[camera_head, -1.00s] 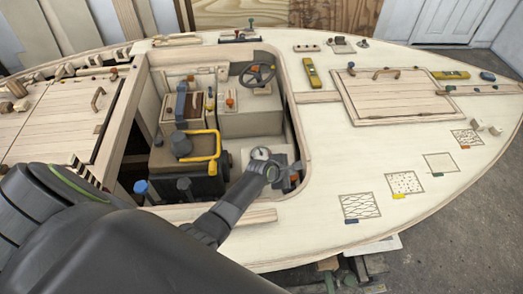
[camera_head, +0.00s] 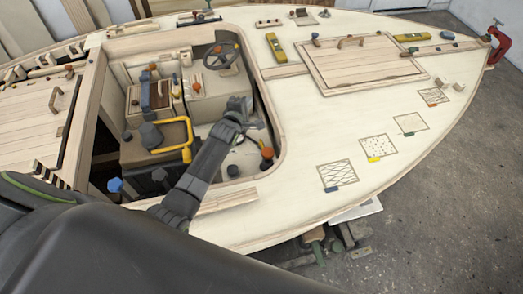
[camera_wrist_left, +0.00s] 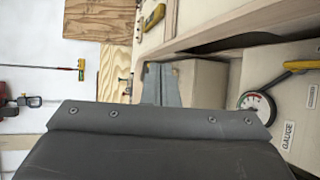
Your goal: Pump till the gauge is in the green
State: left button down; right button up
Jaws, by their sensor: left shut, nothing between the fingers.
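My left gripper (camera_head: 240,105) is over the cockpit opening, below the steering wheel in the head view. Its fingers are together and empty, and they also show in the left wrist view (camera_wrist_left: 161,82). A round gauge (camera_wrist_left: 258,107) with a white face and red and green marks sits beside a GAUGE label (camera_wrist_left: 288,135). Its needle is too small to read surely. In the head view my left arm hides the gauge. An orange knob (camera_head: 267,152), apart from the gripper, stands right of my forearm; whether it belongs to the pump is unclear. My right gripper is not in view.
The steering wheel (camera_head: 220,57) is beyond the gripper. The cockpit's wooden rim (camera_head: 272,105) bounds the opening. The deck at right holds a hatch (camera_head: 360,62) and patterned patches.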

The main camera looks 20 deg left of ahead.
pick_arm(q)
notch_tip(320, 180, up, 13)
jog(key=d+m+t+h+b, duration=0.3)
jog(key=m+t+h+b, duration=0.2)
jog(key=m+h, duration=0.65)
jog(key=s+d+f+m+g+h+b, duration=0.25)
jog(key=s+d+m+g+h, duration=0.35)
jog(key=m, duration=0.8)
jog(key=s+a+f+m+g+y+b, duration=0.2)
jog(key=a+f+m+g+y, duration=0.1)
jog(key=f+g+y, duration=0.1)
jog(key=s+a+f+m+g+y+b, duration=0.2)
jog(key=a+f+m+g+y+b, duration=0.1)
jog(key=f+y, duration=0.3)
notch_tip(320, 180, down, 2)
jog(key=shift+s+a+f+g, duration=0.2)
jog(key=shift+s+a+g, duration=0.2)
jog(key=shift+g, duration=0.5)
